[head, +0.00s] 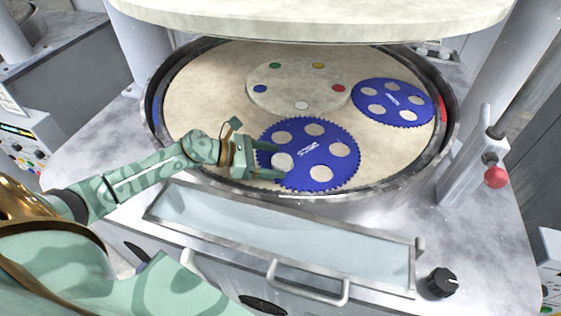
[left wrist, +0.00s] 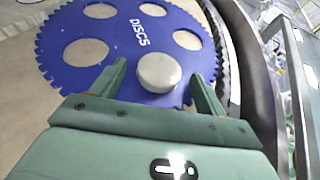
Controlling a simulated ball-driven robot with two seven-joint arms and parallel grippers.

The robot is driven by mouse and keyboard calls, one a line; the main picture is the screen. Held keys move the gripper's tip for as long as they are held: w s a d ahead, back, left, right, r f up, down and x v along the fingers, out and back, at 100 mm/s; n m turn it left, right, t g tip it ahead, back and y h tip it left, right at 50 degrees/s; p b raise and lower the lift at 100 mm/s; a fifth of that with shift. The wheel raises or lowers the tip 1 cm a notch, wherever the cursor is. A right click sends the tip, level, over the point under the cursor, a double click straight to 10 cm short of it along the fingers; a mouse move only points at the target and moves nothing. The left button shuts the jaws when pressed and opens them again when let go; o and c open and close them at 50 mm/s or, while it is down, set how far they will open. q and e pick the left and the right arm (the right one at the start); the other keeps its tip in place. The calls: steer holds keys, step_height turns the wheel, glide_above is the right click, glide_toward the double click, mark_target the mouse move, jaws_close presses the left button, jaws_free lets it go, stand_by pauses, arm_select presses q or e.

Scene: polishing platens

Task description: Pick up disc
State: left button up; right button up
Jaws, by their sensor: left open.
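A pale grey round disc (head: 282,162) is at the near left hole of the front blue toothed carrier (head: 318,142), which is marked "DISCS". In the left wrist view the disc (left wrist: 158,73) stands up above the carrier plate (left wrist: 110,55); whether it rests in the hole or on the plate I cannot tell. My left gripper (head: 279,163) reaches in from the left, low over the carrier. Its two green fingers are open, one on each side of the disc, with gaps showing in the left wrist view. My right gripper is not in view.
A second blue carrier (head: 392,102) lies at the right of the beige lower platen (head: 205,95). A round hub (head: 300,88) with coloured dots is in the middle. A raised metal rim (head: 447,135) surrounds the platen. The large upper platen (head: 315,22) hangs above the back.

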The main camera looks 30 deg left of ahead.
arm_select(q)
steer(key=shift+s+f, duration=0.2)
steer(key=shift+f, duration=0.2)
steer(key=c, duration=1.1)
steer(key=shift+r, duration=0.1)
